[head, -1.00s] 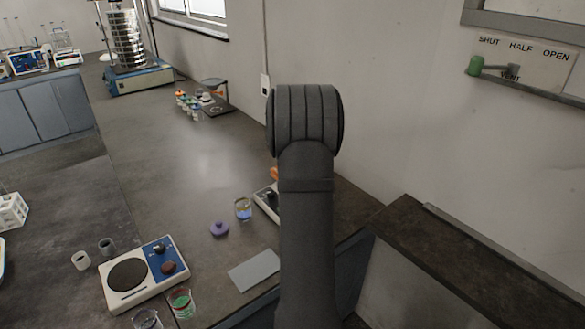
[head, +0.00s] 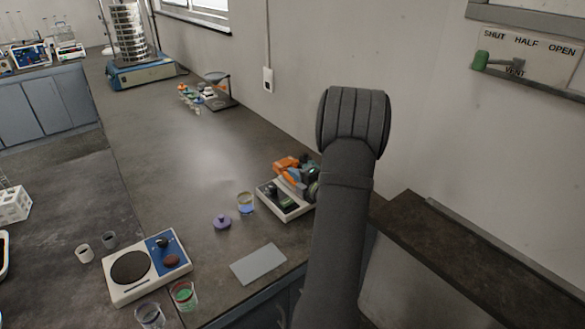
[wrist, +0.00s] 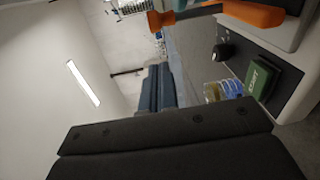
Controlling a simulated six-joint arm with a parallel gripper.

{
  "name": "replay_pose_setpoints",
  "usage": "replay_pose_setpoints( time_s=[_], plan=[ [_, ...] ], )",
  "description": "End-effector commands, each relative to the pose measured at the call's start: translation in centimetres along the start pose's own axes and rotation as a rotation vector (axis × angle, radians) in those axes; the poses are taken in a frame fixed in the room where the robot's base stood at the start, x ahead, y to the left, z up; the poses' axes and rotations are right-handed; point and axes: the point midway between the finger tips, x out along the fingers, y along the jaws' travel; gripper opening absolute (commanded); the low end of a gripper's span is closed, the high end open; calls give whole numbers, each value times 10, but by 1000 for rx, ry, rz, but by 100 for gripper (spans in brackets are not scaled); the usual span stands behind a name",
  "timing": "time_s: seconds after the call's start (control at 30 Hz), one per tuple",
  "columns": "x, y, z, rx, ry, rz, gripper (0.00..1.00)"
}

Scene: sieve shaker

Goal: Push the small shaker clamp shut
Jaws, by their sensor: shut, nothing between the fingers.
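The small shaker (head: 287,207) is a pale box on the right side of the bench, with orange clamp parts (head: 286,166) on top. My arm hides part of its right side. In the wrist view, the orange clamp lever (wrist: 252,13) crosses the top right, above a black knob (wrist: 222,52) and a green START button (wrist: 260,78). My gripper (wrist: 165,135) shows as a dark block across the bottom of the wrist view. It is shut and empty, apart from the lever in this view. Whether it touches any other clamp part cannot be told.
A glass beaker (head: 245,203), a purple-lidded item (head: 222,222) and a grey plate (head: 258,263) lie left of the shaker. A hotplate (head: 146,268) stands further left. The tall sieve stack (head: 128,35) is at the back.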

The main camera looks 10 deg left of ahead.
Motion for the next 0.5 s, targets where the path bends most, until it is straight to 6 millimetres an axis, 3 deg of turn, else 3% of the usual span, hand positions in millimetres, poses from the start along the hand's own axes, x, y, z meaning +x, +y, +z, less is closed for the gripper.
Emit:
replay_pose_setpoints(
  time_s=[0.1,0.23,0.37,0.5],
  plan=[
    [-32,-8,-5,42,44,49,0],
    [-47,-10,-10,65,72,80,0],
    [-41,-9,-13,67,80,86,0],
    [-19,-6,-15,65,82,87,0]
  ],
)
